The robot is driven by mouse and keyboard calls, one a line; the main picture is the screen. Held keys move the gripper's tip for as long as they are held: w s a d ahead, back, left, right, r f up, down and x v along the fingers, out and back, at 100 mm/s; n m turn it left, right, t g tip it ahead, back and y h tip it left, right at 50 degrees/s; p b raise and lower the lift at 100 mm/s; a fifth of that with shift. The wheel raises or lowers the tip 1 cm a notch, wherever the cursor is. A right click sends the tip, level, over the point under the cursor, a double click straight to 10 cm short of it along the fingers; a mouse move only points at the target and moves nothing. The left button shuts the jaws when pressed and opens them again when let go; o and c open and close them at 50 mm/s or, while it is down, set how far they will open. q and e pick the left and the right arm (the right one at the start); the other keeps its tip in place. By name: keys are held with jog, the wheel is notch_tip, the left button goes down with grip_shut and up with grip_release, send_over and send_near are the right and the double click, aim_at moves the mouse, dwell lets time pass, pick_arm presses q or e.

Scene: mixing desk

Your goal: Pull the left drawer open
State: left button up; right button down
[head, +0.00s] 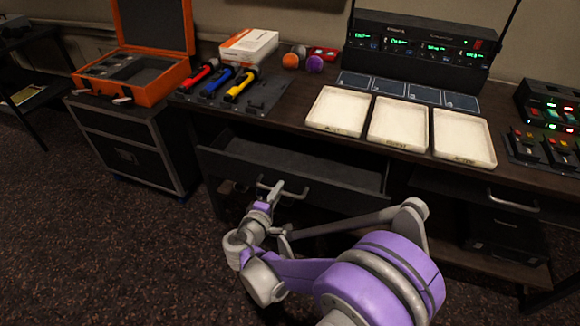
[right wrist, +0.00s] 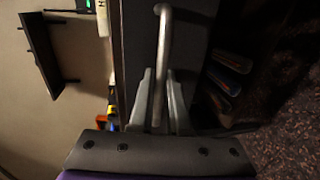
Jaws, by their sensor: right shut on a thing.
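The left drawer (head: 340,187) of the desk stands partly open in the head view, and its dark inside looks empty. Its metal bar handle (head: 297,193) is on the front panel. My right gripper (head: 272,190) is shut on the left end of this handle. In the right wrist view the handle (right wrist: 163,60) runs down between the two fingers of the right gripper (right wrist: 160,98). My left gripper is not in view.
Three pale trays (head: 398,124) stand on the desk above the drawer. Red, blue and yellow flashlights (head: 240,86) lie on a dark mat at left. An orange case (head: 140,70) sits on a cabinet (head: 128,145) at left. A second drawer handle (head: 513,202) shows at right. Carpet (head: 110,250) in front is clear.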

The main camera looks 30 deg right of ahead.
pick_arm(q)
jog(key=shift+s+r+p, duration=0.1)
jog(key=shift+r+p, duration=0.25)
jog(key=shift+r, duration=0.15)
pick_arm(e)
jog(key=f+v, duration=0.2)
jog(key=v, duration=0.7)
jog(key=f+v, duration=0.2)
jog(key=v, duration=0.7)
jog(key=shift+s+a, duration=0.45)
jog(key=shift+a, duration=0.15)
jog(key=shift+r, duration=0.15)
jog(key=c, duration=0.9)
grip_release()
